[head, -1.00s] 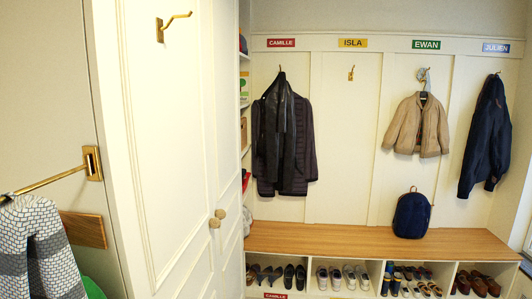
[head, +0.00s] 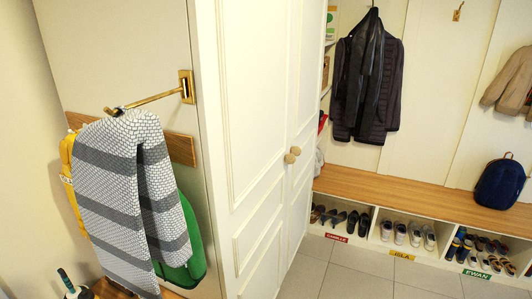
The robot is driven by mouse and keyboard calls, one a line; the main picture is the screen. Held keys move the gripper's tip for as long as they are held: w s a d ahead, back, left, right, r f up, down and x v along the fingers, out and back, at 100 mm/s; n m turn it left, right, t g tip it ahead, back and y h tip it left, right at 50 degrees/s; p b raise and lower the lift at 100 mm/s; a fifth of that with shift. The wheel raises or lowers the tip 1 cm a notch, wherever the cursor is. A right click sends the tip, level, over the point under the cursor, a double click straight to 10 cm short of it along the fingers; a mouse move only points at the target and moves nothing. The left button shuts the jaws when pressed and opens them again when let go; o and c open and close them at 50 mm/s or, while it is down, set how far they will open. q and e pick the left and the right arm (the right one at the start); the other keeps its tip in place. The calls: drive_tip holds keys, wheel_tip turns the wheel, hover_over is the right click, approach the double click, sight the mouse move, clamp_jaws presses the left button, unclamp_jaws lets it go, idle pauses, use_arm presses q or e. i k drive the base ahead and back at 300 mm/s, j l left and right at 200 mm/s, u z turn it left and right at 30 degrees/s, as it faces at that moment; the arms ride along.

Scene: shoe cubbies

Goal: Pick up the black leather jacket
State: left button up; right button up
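A dark, quilted-looking purple-black coat (head: 382,97) hangs at the back wall. A narrower, shinier black garment (head: 369,60) hangs over its front. It could be the black leather jacket, but I cannot tell its full shape. Both hang at one hook near the top edge, above the bench's left end. Neither of my grippers is in view.
A white cabinet (head: 251,130) with round knobs stands between me and the coats. A patterned grey-white cloth (head: 113,185) hangs from a brass arm (head: 158,97) at left. A wooden bench (head: 425,191) has shoe cubbies below. The tiled floor (head: 345,270) before it is clear.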

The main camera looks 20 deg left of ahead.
sight(359, 88)
drive_tip(key=i+z, duration=0.25)
drive_tip(key=i, duration=0.6)
drive_tip(key=i+l, duration=0.1)
drive_tip(key=i, duration=1.9)
drive_tip(key=k+l+z, duration=0.05)
drive_tip(key=l, duration=0.05)
